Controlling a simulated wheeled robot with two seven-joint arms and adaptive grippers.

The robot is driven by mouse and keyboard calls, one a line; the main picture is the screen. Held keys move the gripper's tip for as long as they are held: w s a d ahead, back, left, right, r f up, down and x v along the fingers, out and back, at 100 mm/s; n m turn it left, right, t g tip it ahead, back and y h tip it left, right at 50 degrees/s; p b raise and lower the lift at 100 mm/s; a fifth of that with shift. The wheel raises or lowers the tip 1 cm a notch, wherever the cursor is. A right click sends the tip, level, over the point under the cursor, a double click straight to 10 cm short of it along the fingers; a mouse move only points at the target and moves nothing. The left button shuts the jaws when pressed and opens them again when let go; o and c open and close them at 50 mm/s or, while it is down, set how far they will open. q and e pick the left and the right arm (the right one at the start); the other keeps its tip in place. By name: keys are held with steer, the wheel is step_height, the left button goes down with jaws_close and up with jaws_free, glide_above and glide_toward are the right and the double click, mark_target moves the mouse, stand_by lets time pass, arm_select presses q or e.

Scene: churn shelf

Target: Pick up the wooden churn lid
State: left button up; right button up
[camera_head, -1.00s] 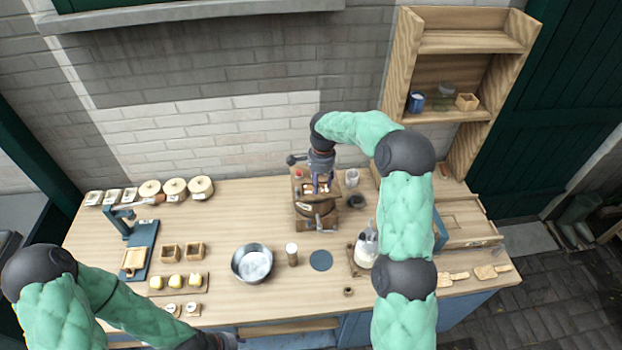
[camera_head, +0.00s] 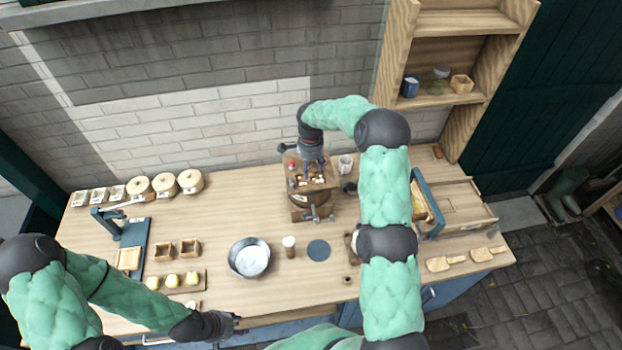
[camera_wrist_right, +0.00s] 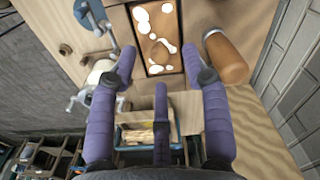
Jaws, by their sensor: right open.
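The wooden churn (camera_head: 312,203) stands near the back middle of the table, with a crank on its side. Its top carries a dark-framed brown panel with white patches, seen from above in the right wrist view (camera_wrist_right: 152,22). A small round wooden knob shows on this panel, but I cannot tell whether the panel is the lid or an opening. My right gripper (camera_head: 314,168) is directly over the churn top. Its fingers (camera_wrist_right: 160,66) are spread and empty, pointing at the panel's near edge. My left gripper (camera_head: 228,324) is at the table's front edge, its fingers too small to judge.
A metal bowl (camera_head: 249,258), a shaker (camera_head: 289,246) and a dark disc (camera_head: 318,253) lie in front of the churn. A glass mug (camera_head: 345,164) stands close to its right. Wooden paddles (camera_head: 488,254) lie at right.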

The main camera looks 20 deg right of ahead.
mark_target(311, 174)
steer(key=shift+f+p, duration=0.4)
steer(key=shift+f, duration=1.4)
jaws_close()
steer(key=shift+r, duration=0.1)
